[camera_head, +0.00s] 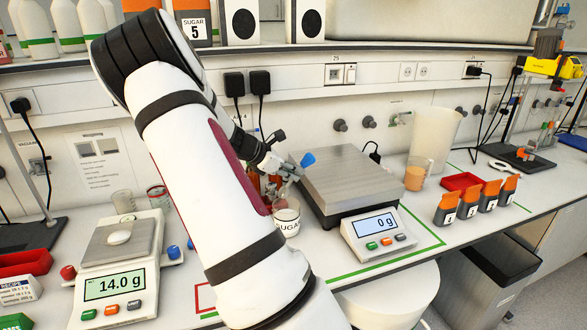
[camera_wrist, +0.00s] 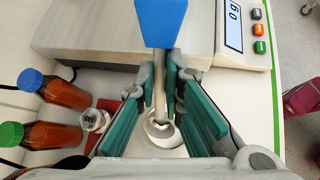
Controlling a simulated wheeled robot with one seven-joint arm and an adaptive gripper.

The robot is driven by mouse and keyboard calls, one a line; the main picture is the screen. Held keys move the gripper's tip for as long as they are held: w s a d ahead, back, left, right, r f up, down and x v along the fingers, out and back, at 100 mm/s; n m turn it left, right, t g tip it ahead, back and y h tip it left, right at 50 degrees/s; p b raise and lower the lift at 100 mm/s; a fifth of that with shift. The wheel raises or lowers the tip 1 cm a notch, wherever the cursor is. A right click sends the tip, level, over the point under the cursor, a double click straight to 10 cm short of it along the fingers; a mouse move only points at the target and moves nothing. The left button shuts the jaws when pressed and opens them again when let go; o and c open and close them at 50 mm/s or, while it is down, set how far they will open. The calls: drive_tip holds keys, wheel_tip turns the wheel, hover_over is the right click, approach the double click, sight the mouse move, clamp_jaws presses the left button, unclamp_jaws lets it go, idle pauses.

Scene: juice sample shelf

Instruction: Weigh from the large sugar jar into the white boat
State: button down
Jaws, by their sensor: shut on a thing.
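My gripper (camera_head: 283,166) is shut on a blue-handled spoon (camera_head: 308,159), above the white-labelled sugar jar (camera_head: 288,224). In the wrist view the spoon's blue handle (camera_wrist: 162,22) sticks out beyond my gripper (camera_wrist: 164,78), and its grey shaft runs between the green pads. The shaft leads down to the round mouth of the jar (camera_wrist: 163,141). I cannot tell whether the spoon's bowl touches the sugar. The small white boat (camera_head: 119,237) sits on the pan of the left balance (camera_head: 118,285), whose display reads 14.0 g.
A large scale (camera_head: 352,178) reading 0 g stands just right of the jar. Brown bottles with blue (camera_wrist: 30,80) and green (camera_wrist: 10,134) caps stand close to my gripper. A beaker of orange juice (camera_head: 415,178) and several orange-topped packs (camera_head: 446,208) stand right.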

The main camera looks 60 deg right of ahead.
sight(288, 185)
drive_tip(key=shift+g+h, duration=0.5)
drive_tip(key=shift+h, duration=0.1)
drive_tip(key=shift+w+a+f+b, duration=0.15)
drive_tip(key=shift+f+b, duration=0.2)
drive_tip(key=shift+f, duration=0.5)
drive_tip(key=shift+w+a+f+b, duration=0.1)
drive_tip(key=shift+f+b, duration=0.3)
drive_tip(key=shift+f, duration=0.4)
drive_tip(key=shift+w+a+f+b, duration=0.15)
drive_tip(key=shift+f+b, duration=0.2)
drive_tip(key=shift+f, duration=0.5)
drive_tip(key=shift+a+f+b, duration=0.15)
drive_tip(key=shift+f+b, duration=1)
drive_tip(key=shift+f, duration=1.4)
drive_tip(key=s+d+r+m+t+y+p, duration=0.1)
drive_tip(key=s+d+r+t+y+p, duration=0.3)
drive_tip(key=p, duration=0.9)
drive_tip(key=shift+d+r+t+y+p, duration=0.4)
drive_tip(key=shift+r+t+y, duration=1.1)
drive_tip(key=shift+r+y, duration=0.9)
